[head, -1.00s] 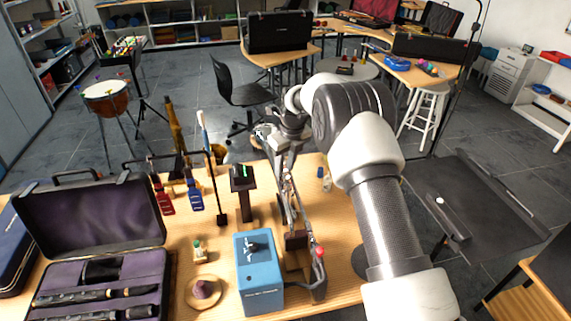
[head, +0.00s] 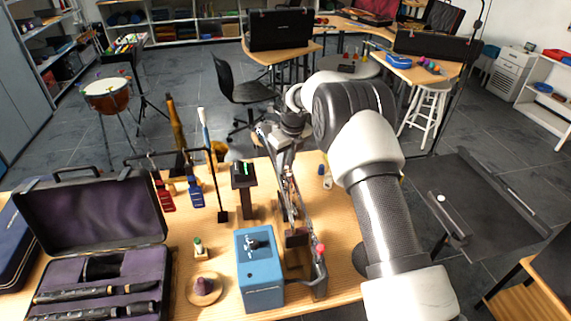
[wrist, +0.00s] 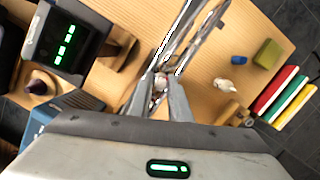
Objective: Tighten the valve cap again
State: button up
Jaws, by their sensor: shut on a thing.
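A slim silvery brass instrument (head: 309,214) stands over a brown wooden support (head: 297,238) at the table's middle. Its tubing (wrist: 194,40) runs up and away in the wrist view. My gripper (wrist: 160,88) is shut on a small silvery-pink piece at the instrument, which looks like the valve cap; the fingers hide most of it. In the head view my gripper (head: 284,165) comes down on the instrument's upper part from behind. Whether the cap sits flush cannot be seen.
A blue box (head: 260,268) stands left of the support, with a tuner (head: 243,176) behind it. An open instrument case (head: 95,225) fills the table's left. In the wrist view, a blue bottle (wrist: 238,60) and an olive block (wrist: 267,53) lie right of the fingers.

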jog(key=m, duration=0.4)
jog(key=shift+m+t+h+p, duration=0.3)
jog(key=shift+m+h+p, duration=0.1)
jog(key=shift+d+m+p, duration=0.1)
jog(key=shift+m+p, duration=0.2)
jog(key=shift+p, duration=0.1)
jog(key=shift+f, duration=0.1)
jog(key=shift+d+m+p, duration=0.1)
jog(key=shift+m+p, duration=0.3)
jog(key=shift+p, duration=0.2)
jog(key=shift+s+d+f+m+h+p, duration=0.1)
jog(key=shift+d+m+h+p, duration=0.15)
jog(key=shift+m+p, duration=0.45)
jog(key=shift+p, duration=0.65)
jog(key=o, duration=0.5)
jog(key=shift+d+f, duration=0.1)
jog(key=shift+o, duration=0.9)
